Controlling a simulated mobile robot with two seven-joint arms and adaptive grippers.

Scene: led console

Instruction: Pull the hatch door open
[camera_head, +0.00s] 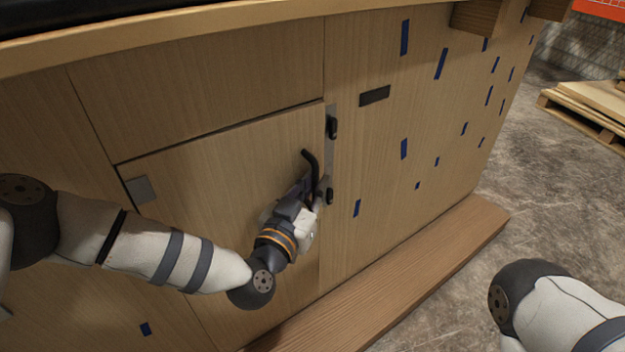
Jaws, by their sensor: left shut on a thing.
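The hatch door (220,160) is a light wood panel in the front of the wooden console. A dark gap shows along its top edge, and it looks shut or nearly shut; I cannot tell which. A black bar handle (311,160) stands near its right edge. My left gripper (310,194) is shut on the handle's lower part, and its fingers are partly hidden by the gripper body. My right arm shows at the lower right, but its gripper is out of view.
Black latch parts (332,127) sit on a metal strip right of the door. A wooden step (400,270) runs along the console's foot. A pallet (590,110) lies at the far right. The concrete floor (540,200) between is clear.

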